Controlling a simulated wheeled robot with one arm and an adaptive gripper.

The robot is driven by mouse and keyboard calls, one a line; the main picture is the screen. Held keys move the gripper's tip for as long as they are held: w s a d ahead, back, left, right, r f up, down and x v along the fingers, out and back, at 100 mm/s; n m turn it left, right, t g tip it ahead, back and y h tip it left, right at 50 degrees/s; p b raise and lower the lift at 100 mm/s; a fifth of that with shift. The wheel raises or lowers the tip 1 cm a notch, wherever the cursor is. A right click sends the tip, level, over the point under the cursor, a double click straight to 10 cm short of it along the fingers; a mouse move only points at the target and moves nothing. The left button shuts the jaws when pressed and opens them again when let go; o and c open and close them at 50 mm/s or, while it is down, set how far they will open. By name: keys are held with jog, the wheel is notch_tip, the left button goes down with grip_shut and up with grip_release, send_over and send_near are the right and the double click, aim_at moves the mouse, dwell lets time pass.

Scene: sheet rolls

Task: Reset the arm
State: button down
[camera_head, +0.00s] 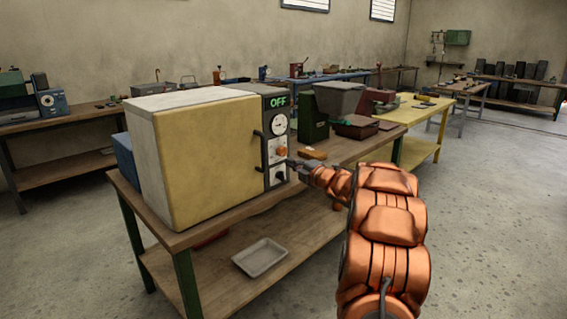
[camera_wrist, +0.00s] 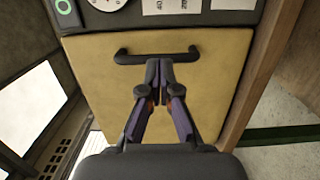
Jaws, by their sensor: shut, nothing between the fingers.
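My copper-coloured arm (camera_head: 385,235) reaches forward from the lower right in the head view. My gripper (camera_head: 293,163) is at its far end, beside the control panel of a box-shaped oven. In the wrist view my gripper (camera_wrist: 159,68) has its fingertips together with nothing between them. The fingertips are by the black door handle (camera_wrist: 130,57), in front of the yellow door (camera_wrist: 95,85). I cannot tell whether they touch the handle. The door looks closed, and the handle also shows in the head view (camera_head: 259,150).
The oven (camera_head: 195,150) reads OFF on its panel (camera_head: 277,101) and stands on a wooden workbench (camera_head: 225,211). A light tray (camera_head: 260,257) lies on the lower shelf. Green and grey containers (camera_head: 312,115) stand behind the gripper. Open floor (camera_head: 490,230) is at right.

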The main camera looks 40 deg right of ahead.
jog(key=shift+s+f, duration=0.1)
jog(key=shift+s, duration=0.3)
jog(key=s+a+f+m+g+h, duration=0.2)
jog(key=s+a+f+m+g, duration=0.1)
jog(key=s+a+m+g, duration=0.55)
jog(key=s+a+f+m+g+h, duration=0.3)
jog(key=s+a+m, duration=0.35)
jog(key=a, duration=0.45)
jog(key=s+a+f+m+g+y, duration=0.1)
jog(key=s+a+f+g, duration=0.15)
jog(key=s+a, duration=0.65)
jog(key=s+a+f+m+g+y, duration=0.1)
jog(key=s+a+f+g+y, duration=0.3)
jog(key=s, duration=1)
jog(key=s+a+m+g+h, duration=0.1)
jog(key=s+a+g, duration=0.1)
jog(key=s+a, duration=0.75)
notch_tip(320, 180, up, 13)
jog(key=s+d+p, duration=0.1)
jog(key=p, duration=1.1)
jog(key=shift+s, duration=0.25)
